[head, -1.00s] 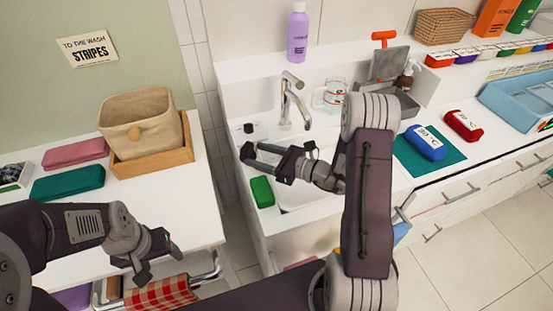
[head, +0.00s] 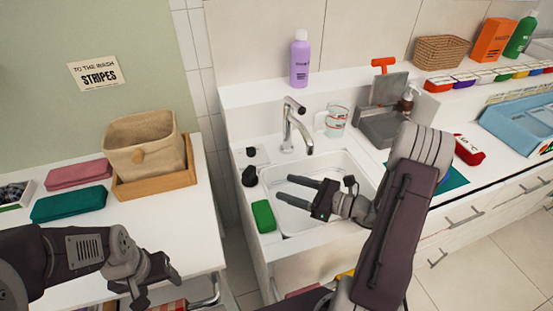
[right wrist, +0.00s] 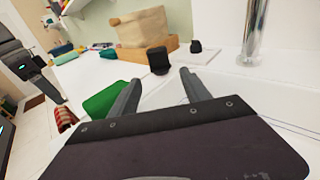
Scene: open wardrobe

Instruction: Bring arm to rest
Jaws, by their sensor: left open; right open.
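My right gripper (head: 284,188) is open and empty above the sink basin (head: 335,165), its fingers pointing left. The right wrist view shows its two spread fingers (right wrist: 160,77) with nothing between them. A dark stopper-like piece (head: 249,176) stands on the sink's left rim, left of and apart from the fingertips; it also shows in the right wrist view (right wrist: 158,60). My left gripper (head: 158,283) is open and empty, low in front of the left counter. My right arm hides part of the right counter.
A green sponge (head: 264,216) lies on the sink's front left rim, close to my right gripper. The tap (head: 291,125) rises behind the basin, with a glass (head: 337,121) beside it. A fabric basket (head: 143,146) stands in a wooden tray on the left counter (head: 185,235).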

